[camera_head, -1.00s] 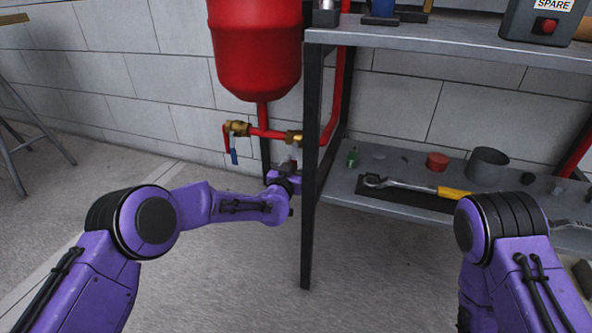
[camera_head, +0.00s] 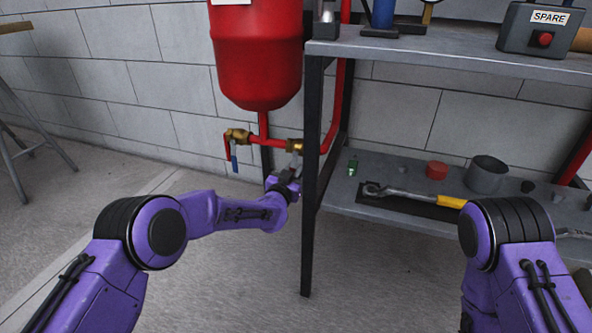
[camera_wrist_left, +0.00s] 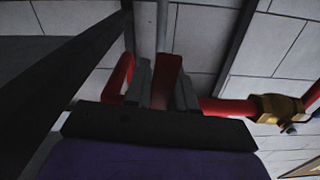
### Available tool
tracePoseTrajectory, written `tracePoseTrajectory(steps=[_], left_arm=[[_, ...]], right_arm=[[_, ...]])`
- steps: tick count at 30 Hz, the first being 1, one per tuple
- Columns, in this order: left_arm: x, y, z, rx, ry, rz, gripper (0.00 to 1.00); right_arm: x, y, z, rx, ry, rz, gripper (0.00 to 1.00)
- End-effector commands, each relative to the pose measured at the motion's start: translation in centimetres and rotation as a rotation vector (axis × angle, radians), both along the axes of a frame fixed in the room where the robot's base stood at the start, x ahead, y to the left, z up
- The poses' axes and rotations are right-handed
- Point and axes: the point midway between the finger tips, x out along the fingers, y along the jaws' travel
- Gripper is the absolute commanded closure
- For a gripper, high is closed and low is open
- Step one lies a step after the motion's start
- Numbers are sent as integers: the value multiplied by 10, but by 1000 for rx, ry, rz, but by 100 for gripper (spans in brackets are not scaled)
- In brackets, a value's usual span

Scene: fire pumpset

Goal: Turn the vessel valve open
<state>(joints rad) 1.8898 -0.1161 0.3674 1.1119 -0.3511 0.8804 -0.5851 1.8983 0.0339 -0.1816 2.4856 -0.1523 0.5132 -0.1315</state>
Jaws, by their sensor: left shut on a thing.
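The red vessel (camera_head: 257,60) hangs by the wall, with a red pipe running down from it. A brass valve (camera_head: 294,146) sits on the horizontal red pipe, right beside the rack's dark leg. My left gripper (camera_head: 295,163) is just below this valve. In the left wrist view its grey fingers (camera_wrist_left: 163,82) are closed around a red valve handle (camera_wrist_left: 167,78), one finger on each side. The valve body behind the handle is hidden in that view. My right arm is at the lower right; its gripper is out of view.
A second brass valve (camera_head: 237,137) with a blue-tipped handle is left of the vessel's pipe; it also shows in the wrist view (camera_wrist_left: 278,107). The rack leg (camera_head: 311,190) stands close right of my left gripper. The lower shelf (camera_head: 345,196) holds a wrench and small parts.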

Motion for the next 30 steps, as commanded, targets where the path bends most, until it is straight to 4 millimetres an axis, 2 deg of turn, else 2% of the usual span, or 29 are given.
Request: tracePoseTrajectory(steps=[6, 15, 30], left_arm=[[3, 9, 5, 157, -51, -2, 100], [7, 21, 8, 347, -113, -1, 100], [9, 28, 11, 469, -152, 0, 100]], right_arm=[[-14, 12, 19, 37, 77, -10, 49], [-26, 22, 33, 69, 149, -17, 49], [-20, 24, 32, 59, 105, -45, 49]])
